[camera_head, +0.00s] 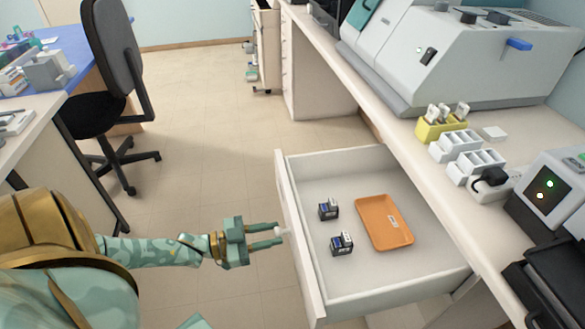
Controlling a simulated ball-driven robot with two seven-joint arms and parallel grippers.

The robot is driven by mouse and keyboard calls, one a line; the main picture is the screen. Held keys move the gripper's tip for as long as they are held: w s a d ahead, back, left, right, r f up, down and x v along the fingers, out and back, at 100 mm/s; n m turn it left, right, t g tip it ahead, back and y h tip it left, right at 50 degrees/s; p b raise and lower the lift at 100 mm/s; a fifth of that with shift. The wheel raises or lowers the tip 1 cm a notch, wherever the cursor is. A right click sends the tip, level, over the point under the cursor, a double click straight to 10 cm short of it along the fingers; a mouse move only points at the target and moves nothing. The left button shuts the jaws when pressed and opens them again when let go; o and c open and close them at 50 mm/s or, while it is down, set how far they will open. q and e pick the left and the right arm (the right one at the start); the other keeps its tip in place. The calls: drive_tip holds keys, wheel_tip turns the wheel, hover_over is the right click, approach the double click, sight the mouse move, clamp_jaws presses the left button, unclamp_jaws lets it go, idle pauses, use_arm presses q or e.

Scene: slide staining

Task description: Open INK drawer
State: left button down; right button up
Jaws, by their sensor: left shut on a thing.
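A white drawer (282,215) stands pulled out from under the bench, showing its inside. It holds two small dark blue ink bottles or boxes (328,209) (342,244) and an orange tray (384,222) with a small white label. My left gripper (278,237) is at the outside of the drawer's front panel, its fingers shut on the pale drawer knob (282,231). The fingers partly hide the knob. No drawer label can be read. My right gripper is not in view.
The bench (400,150) carries a large grey machine (450,55), a yellow holder (441,123), white racks (468,158) and a smaller device (550,190). A black chair (112,75) stands at the left. The floor (205,130) between is clear.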

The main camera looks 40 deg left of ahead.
use_arm(q)
drive_tip(key=shift+p+v, duration=0.3)
drive_tip(key=shift+v, duration=1.55)
drive_tip(key=shift+a, duration=0.1)
drive_tip(key=c, duration=1.1)
unclamp_jaws()
drive_tip(key=v, duration=1.6)
drive_tip(key=shift+p, duration=0.4)
drive_tip(key=shift+a, duration=0.1)
